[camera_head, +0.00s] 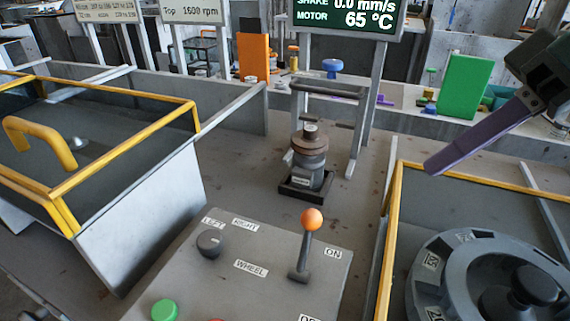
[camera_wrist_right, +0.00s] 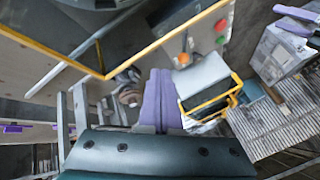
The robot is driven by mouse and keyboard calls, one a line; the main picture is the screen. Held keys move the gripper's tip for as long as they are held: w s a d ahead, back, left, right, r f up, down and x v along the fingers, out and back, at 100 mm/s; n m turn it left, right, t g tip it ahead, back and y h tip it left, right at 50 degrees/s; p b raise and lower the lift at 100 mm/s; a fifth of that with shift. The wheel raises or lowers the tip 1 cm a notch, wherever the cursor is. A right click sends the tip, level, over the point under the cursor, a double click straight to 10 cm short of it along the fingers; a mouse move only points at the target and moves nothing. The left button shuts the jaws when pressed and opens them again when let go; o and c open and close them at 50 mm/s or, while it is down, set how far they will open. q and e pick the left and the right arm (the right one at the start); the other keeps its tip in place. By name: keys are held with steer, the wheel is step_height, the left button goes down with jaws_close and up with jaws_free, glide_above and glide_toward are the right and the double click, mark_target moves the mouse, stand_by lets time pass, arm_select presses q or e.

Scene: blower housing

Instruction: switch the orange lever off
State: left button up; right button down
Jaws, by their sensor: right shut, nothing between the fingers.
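The orange lever (camera_head: 312,219) stands on a grey control panel (camera_head: 190,275), its ball knob upright and leaning toward the ON label (camera_head: 333,253). The OFF label (camera_head: 309,318) is cut by the bottom edge. In the right wrist view the orange knob (camera_wrist_right: 183,59) shows beyond the fingers. My right gripper (camera_head: 432,168) is shut and empty, up and to the right of the lever and apart from it; its purple fingers (camera_wrist_right: 160,75) lie together in the wrist view. Purple pieces (camera_wrist_right: 295,20) at that view's top right look like my left gripper's fingers; their state is unclear.
The panel also bears a black knob (camera_head: 210,242) and a green button (camera_head: 165,309). A yellow-edged frame (camera_head: 392,240) around a grey round housing (camera_head: 440,270) stands right of the panel. A display (camera_head: 347,18) hangs behind.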

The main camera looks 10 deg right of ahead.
mark_target(305, 245)
steer(key=shift+w+d+f, duration=0.25)
steer(key=shift+w+f, duration=0.05)
steer(key=shift+w, duration=0.05)
steer(key=shift+w+r+b, duration=0.15)
steer(key=shift+r+b, duration=0.05)
steer(key=shift+b, duration=0.1)
arm_select(q)
steer(key=shift+w+a+f, duration=0.15)
steer(key=shift+a+f, duration=0.1)
steer(key=shift+f, duration=0.45)
arm_select(e)
steer(key=a+f, duration=0.2)
steer(key=w+a+f+p, duration=0.1)
steer(key=a+f, duration=0.2)
steer(key=w+a+f, duration=0.1)
steer(key=a+f, duration=0.1)
steer(key=a, duration=0.1)
steer(key=shift+a+f, duration=0.15)
steer(key=shift+f, duration=0.05)
arm_select(q)
steer(key=shift+d+r+p, duration=0.15)
steer(key=shift+r+p, duration=0.15)
steer(key=shift+r, duration=0.4)
arm_select(e)
steer(key=shift+s+a, duration=0.1)
steer(key=shift+a, duration=0.4)
